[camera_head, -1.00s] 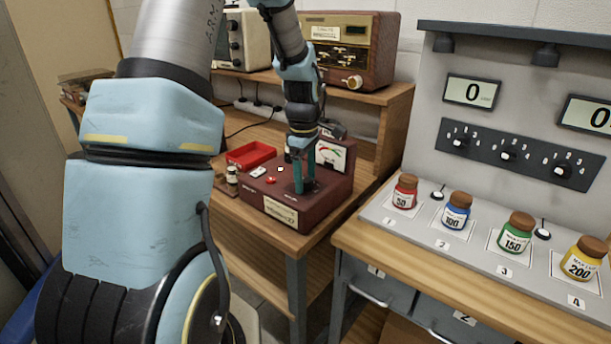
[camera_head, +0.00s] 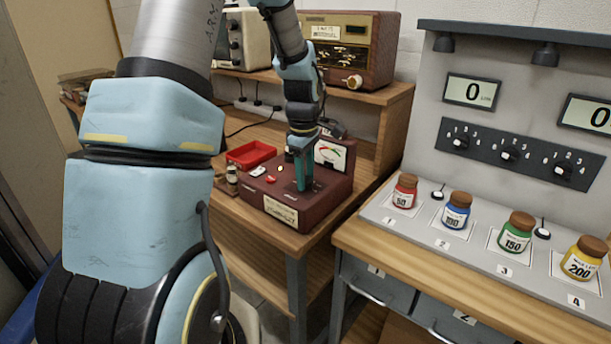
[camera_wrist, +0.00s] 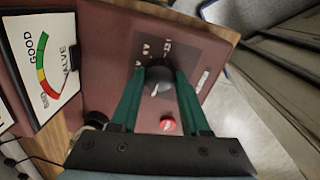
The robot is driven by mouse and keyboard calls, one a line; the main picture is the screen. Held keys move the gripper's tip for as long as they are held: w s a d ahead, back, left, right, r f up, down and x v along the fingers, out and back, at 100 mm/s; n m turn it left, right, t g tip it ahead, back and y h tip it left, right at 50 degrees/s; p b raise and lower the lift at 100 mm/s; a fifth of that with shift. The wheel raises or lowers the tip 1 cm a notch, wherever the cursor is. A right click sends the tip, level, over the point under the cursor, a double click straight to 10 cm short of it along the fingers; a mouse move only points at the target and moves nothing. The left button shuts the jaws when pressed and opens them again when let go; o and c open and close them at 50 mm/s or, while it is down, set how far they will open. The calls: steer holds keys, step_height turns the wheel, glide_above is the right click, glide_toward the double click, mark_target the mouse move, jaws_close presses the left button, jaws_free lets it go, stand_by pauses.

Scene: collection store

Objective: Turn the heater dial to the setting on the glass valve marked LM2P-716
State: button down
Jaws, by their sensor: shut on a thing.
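The maroon valve tester (camera_head: 335,188) sits on the wooden bench in the head view, with a GOOD/BAD meter (camera_head: 329,154) at its back. My gripper (camera_head: 303,188) points down onto its top panel. In the wrist view its two green fingers (camera_wrist: 158,76) are shut on a dark round dial with a pale pointer mark (camera_wrist: 158,82), one finger on each side. The small panel lettering around the dial is partly hidden and too small to read surely. I cannot make out a valve marked LM2P-716 in either view.
A red button (camera_wrist: 167,124) is close to the fingers. A red tray (camera_head: 251,155) and small bottles stand left of the tester. A wooden radio (camera_head: 349,50) is on the shelf behind. A grey panel bench with several labelled jars (camera_head: 457,212) stands at the right.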

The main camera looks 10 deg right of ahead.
steer(key=m, duration=0.8)
steer(key=shift+w+m, duration=0.1)
steer(key=shift+m, duration=0.3)
steer(key=m, duration=0.4)
steer(key=shift+m+g, duration=0.3)
steer(key=shift+m+p, duration=0.5)
steer(key=shift+m, duration=1.4)
steer(key=shift+c, duration=1.9)
jaws_free()
steer(key=shift+w+r, duration=0.1)
steer(key=shift+r, duration=0.05)
